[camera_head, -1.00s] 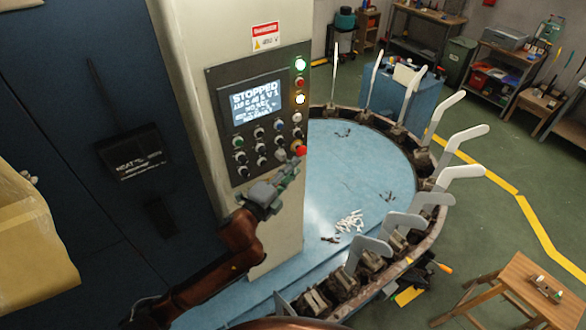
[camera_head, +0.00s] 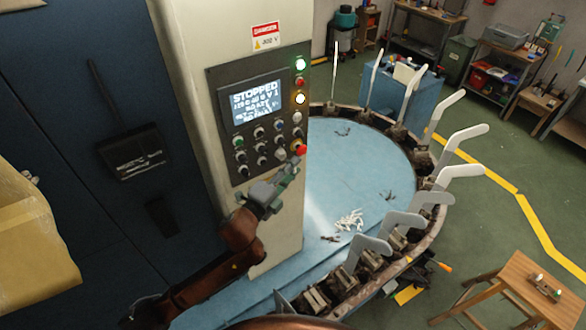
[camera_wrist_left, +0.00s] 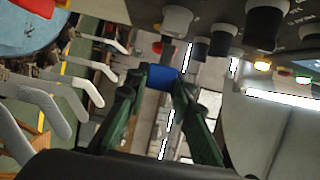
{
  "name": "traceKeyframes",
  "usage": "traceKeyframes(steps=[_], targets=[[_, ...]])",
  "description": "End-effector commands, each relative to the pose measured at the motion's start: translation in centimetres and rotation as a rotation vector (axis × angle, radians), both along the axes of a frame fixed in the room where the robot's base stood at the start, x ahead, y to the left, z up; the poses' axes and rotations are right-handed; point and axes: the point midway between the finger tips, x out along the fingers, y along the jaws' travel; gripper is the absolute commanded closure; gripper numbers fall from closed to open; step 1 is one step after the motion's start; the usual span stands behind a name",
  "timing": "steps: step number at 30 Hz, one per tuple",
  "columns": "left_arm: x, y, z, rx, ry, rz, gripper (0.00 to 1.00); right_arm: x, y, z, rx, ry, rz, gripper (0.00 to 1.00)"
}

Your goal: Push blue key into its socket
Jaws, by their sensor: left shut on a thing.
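My left gripper (camera_head: 286,177) is just below the lower right part of the control panel (camera_head: 222,152), near a red button (camera_head: 300,150). In the left wrist view, its two dark green fingers (camera_wrist_left: 160,84) are shut on the blue key (camera_wrist_left: 161,70). A narrow grey part rises from the key toward the panel's underside, near a pale knob (camera_wrist_left: 177,20). The key is too small to make out in the head view. I cannot tell which fitting is the socket, or whether the key touches it. My right gripper is not in view.
The panel carries a lit screen (camera_head: 257,101) reading STOPPED, with several knobs and buttons close to the gripper. Right of the cabinet is a round blue table (camera_head: 345,175) ringed by upright white sock forms (camera_head: 459,172). A wooden stool (camera_head: 520,290) stands lower right.

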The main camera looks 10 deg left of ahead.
Motion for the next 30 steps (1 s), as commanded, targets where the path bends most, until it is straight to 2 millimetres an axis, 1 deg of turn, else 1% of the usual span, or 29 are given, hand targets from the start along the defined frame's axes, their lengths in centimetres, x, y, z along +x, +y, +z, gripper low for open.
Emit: traceKeyframes(steps=[30], targets=[[1.6, 1.6, 0.1, 0.001, -0.001, -0.001, 0.91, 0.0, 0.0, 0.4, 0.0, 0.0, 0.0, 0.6]])
